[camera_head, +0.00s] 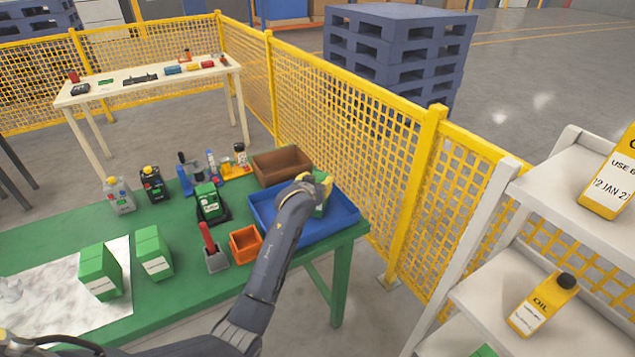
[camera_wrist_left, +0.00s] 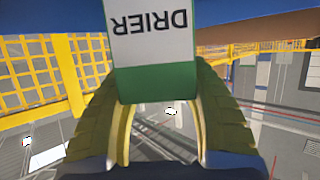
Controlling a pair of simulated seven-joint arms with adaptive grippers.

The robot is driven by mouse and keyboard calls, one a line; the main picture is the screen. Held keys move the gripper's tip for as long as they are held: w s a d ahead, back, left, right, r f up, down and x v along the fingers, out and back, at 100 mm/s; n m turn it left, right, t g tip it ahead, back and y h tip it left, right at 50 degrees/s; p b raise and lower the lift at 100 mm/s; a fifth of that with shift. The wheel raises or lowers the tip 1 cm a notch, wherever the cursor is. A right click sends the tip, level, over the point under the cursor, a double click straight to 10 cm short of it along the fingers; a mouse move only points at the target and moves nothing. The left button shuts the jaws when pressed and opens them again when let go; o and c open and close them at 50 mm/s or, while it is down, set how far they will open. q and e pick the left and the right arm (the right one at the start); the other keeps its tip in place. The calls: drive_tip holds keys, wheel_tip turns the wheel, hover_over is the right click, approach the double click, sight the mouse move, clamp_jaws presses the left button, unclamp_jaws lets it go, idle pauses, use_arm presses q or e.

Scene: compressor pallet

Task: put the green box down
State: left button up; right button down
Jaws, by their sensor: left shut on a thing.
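My left gripper (camera_head: 322,186) is over the blue tray (camera_head: 345,222) at the right end of the green table. It is shut on a green box (camera_head: 320,208), mostly hidden behind my gripper and arm in the head view. In the left wrist view the green box (camera_wrist_left: 152,82) sits between the yellow-green fingers, its white label reading DRIER upside down. I cannot tell whether the box touches the tray floor. Two other green boxes (camera_head: 100,272) (camera_head: 153,253) stand at the table's left, and another (camera_head: 208,200) sits in a black holder. My right gripper is not in view.
A brown bin (camera_head: 282,164) stands behind the tray. An orange bin (camera_head: 245,244) and a grey holder with a red-handled tool (camera_head: 213,252) stand left of it. A yellow mesh fence (camera_head: 345,125) runs close behind; a white shelf (camera_head: 500,290) is at right.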

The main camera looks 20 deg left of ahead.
use_arm(q)
drive_tip(key=shift+f, duration=0.1)
drive_tip(key=o, duration=1.5)
drive_tip(key=shift+o, duration=0.2)
drive_tip(key=shift+s+r, duration=0.15)
drive_tip(key=shift+r, duration=0.05)
drive_tip(key=v, duration=1.1)
drive_tip(key=shift+s, duration=0.35)
drive_tip(key=shift+r, duration=0.15)
